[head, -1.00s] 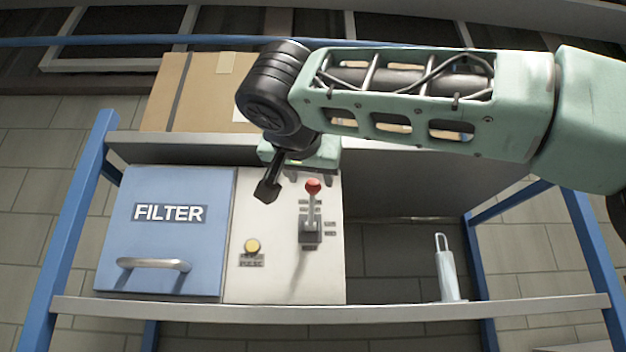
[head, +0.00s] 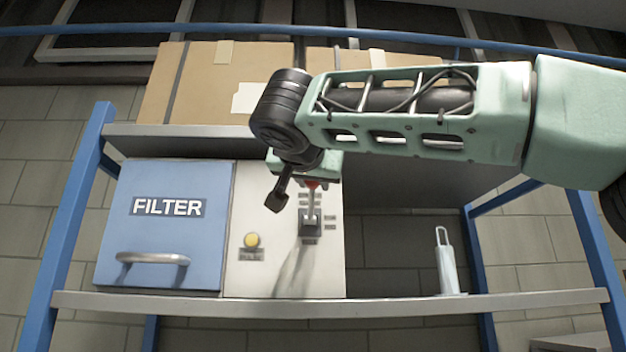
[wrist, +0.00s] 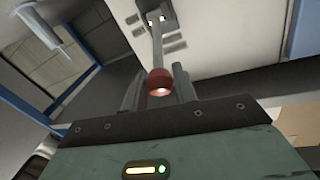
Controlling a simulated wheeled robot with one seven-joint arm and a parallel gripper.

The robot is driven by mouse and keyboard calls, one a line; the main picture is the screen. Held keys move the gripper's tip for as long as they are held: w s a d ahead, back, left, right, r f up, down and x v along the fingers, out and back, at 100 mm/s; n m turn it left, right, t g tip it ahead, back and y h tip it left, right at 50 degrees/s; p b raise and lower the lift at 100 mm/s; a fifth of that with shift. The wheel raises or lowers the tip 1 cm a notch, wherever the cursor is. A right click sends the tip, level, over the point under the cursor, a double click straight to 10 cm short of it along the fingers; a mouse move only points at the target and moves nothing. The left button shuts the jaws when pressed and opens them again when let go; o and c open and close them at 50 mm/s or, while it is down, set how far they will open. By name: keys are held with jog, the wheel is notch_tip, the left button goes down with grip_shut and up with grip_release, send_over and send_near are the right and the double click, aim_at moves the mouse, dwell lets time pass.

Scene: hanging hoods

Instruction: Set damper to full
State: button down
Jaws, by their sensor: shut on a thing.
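The damper lever (head: 312,203) rises from a dark slotted base (head: 310,224) on the white panel (head: 280,270). Its red knob (head: 311,184) shows just under my gripper (head: 306,180) in the head view. In the wrist view the red knob (wrist: 159,82) sits between the two fingers of my gripper (wrist: 158,88), which are shut on it. The lever's metal stem (wrist: 157,45) runs from the knob to the base. The small labels beside the slot are too blurred to read.
Left of the panel is a blue FILTER door (head: 165,230) with a bar handle (head: 152,259). A yellow button (head: 251,240) is low on the panel. A white bottle-like object (head: 447,265) stands on the shelf at right. Cardboard boxes (head: 215,85) sit above.

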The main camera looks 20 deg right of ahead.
jog(key=shift+f, duration=0.15)
jog(key=f+b, duration=0.1)
jog(key=b, duration=0.2)
jog(key=f+t+b, duration=0.1)
jog(key=b, duration=0.2)
jog(key=shift+s+a+h+b, duration=0.15)
jog(key=shift+s+h+b, duration=0.15)
jog(key=shift+h+b, duration=0.1)
jog(key=f+t+b, duration=0.1)
jog(key=b, duration=0.3)
jog(key=f+m+t+h+b, duration=0.1)
jog(key=b, duration=0.4)
jog(key=shift+s+a+f, duration=0.1)
jog(key=shift+s+f, duration=0.1)
jog(key=shift+s, duration=0.1)
jog(key=m+t+h+b, duration=0.2)
jog(key=t+h+b, duration=0.2)
jog(key=b, duration=1)
send_near(313, 202)
jog(key=w+d+r, duration=0.1)
jog(key=d, duration=0.1)
jog(key=w+f+b, duration=0.1)
jog(key=b, duration=0.2)
jog(key=shift+w+d+f+g, duration=0.1)
jog(key=shift+d+f+g, duration=0.05)
jog(key=shift+g, duration=0.15)
jog(key=shift+w, duration=0.1)
jog(key=c, duration=1.1)
grip_release()
jog(key=shift+c, duration=0.2)
